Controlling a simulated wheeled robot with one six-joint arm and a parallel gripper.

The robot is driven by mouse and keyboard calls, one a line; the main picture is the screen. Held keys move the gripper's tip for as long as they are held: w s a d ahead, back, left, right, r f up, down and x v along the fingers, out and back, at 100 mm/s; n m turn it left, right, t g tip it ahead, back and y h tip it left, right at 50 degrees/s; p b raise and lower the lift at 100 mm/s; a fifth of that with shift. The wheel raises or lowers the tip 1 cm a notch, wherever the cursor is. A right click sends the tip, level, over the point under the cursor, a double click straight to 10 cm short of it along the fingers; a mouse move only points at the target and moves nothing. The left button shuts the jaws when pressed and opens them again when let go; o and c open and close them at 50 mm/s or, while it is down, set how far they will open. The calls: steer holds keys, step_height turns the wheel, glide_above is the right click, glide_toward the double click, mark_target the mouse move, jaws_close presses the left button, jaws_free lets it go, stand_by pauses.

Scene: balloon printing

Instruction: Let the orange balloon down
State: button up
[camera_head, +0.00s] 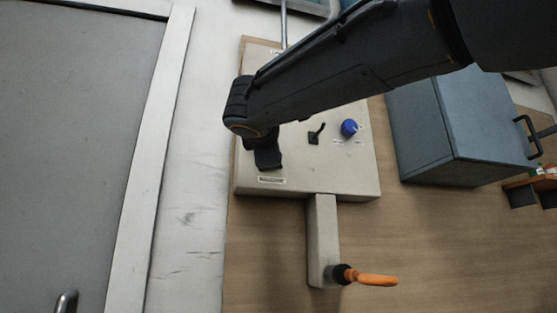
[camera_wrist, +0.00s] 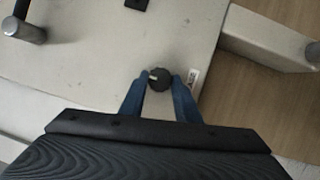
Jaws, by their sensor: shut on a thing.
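The orange balloon (camera_head: 374,279) hangs limp and thin from a black nozzle (camera_head: 342,274) at the end of the beige machine's arm (camera_head: 322,240). In the wrist view my gripper (camera_wrist: 158,84) has its two blue fingers on either side of a round black knob (camera_wrist: 159,77) with a pale mark, and is shut on it. The knob sits on the top of the beige machine (camera_head: 350,180), beside a small printed label (camera_wrist: 194,77). In the head view my gripper (camera_head: 267,158) hides the knob.
A black lever (camera_head: 316,134) and a blue knob (camera_head: 349,127) stand on the machine, right of my gripper. A blue-grey cabinet (camera_head: 450,125) with a black handle stands further right. Wooden table surface (camera_head: 440,240) is clear around the balloon. A grey door panel (camera_head: 70,130) is at left.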

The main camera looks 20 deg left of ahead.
steer(key=shift+r, duration=0.1)
steer(key=o, duration=1)
steer(key=shift+o, duration=0.2)
steer(key=s+d+b, duration=0.1)
steer(key=s, duration=0.6)
steer(key=shift+s+d+f, duration=0.2)
steer(key=shift+s+f, duration=0.1)
steer(key=shift+f, duration=0.15)
